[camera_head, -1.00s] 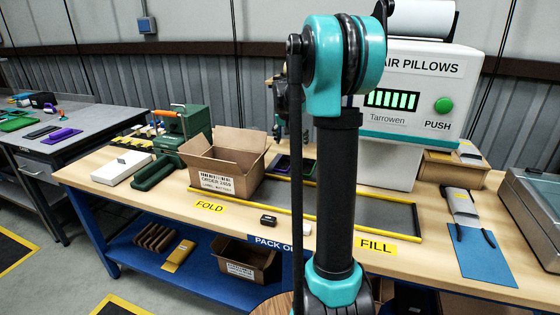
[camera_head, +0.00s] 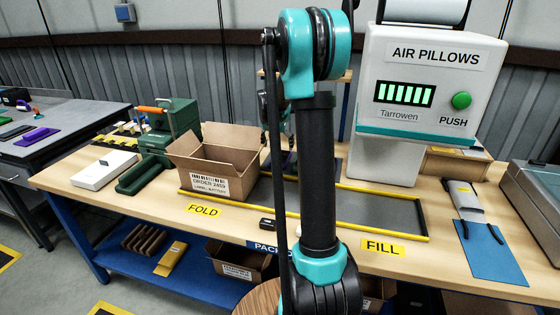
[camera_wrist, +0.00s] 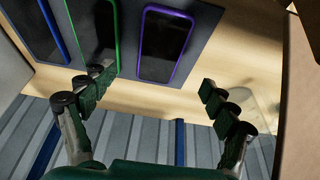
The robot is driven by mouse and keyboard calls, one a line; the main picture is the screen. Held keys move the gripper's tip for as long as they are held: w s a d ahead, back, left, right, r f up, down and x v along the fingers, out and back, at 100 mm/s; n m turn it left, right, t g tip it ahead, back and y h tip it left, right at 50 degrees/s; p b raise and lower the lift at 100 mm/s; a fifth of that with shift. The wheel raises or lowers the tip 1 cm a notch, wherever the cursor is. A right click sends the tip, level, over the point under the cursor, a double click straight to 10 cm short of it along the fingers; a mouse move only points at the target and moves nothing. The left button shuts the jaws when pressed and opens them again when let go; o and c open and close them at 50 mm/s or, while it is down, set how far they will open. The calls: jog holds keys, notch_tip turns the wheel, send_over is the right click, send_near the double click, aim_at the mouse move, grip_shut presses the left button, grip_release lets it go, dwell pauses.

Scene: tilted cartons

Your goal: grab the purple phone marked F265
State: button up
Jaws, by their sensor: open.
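In the wrist view a dark-screened phone with a purple edge (camera_wrist: 165,43) lies on a dark grey mat, and no F265 mark can be read on it. Left of it are a green-edged phone (camera_wrist: 103,35) and a blue-edged phone (camera_wrist: 34,30). My gripper (camera_wrist: 158,92) is open, its fingers spread wide and empty, with the purple-edged phone beyond the gap between them. In the head view my arm hides the gripper and most of this spot. Another purple phone-like item (camera_head: 38,136) lies on the far-left grey table.
An open carton (camera_head: 218,185) stands at the left of the yellow-edged tray (camera_head: 380,206). The air pillow machine (camera_head: 430,80) stands right of my arm. A blue sheet (camera_head: 490,252) lies at the right. In the wrist view a brown panel (camera_wrist: 305,90) borders the right side.

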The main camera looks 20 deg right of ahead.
aim_at(280, 158)
jog(key=shift+x, duration=3.8)
jog(key=shift+s, duration=0.1)
jog(key=shift+c, duration=0.6)
jog(key=c, duration=1.3)
jog(key=shift+r, duration=0.1)
